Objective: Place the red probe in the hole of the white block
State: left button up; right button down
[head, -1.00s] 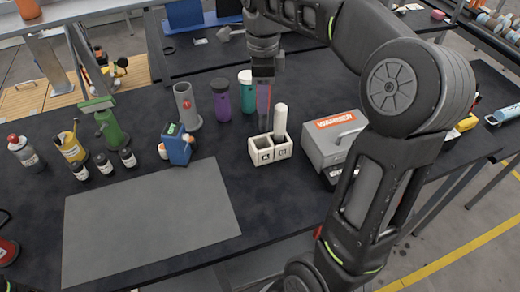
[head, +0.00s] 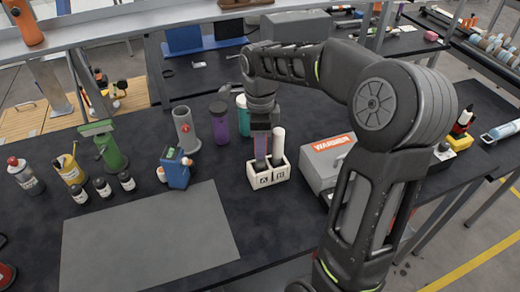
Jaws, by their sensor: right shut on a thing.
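The white block (head: 268,181) stands on the dark table, with two square openings side by side on top and dark markings on its front. A white rod (head: 278,146) stands upright in its right opening. My right gripper (head: 261,160) points straight down over the left opening, shut on the red probe (head: 261,147). Only a reddish strip of the probe shows between the fingers. The fingertips are at the level of the block's top. The probe's lower end is hidden, so I cannot tell how deep it is. My left gripper is not in view.
A blue device (head: 176,168) stands to the left. A bare grey mat (head: 150,240) lies front left.

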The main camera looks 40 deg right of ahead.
jog(key=shift+f, duration=1.2)
jog(key=shift+f, duration=0.1)
jog(key=c, duration=1.1)
grip_release()
notch_tip(320, 180, up, 12)
jog(key=shift+r+p, duration=0.15)
jog(key=shift+p, duration=0.2)
jog(key=shift+s, duration=0.1)
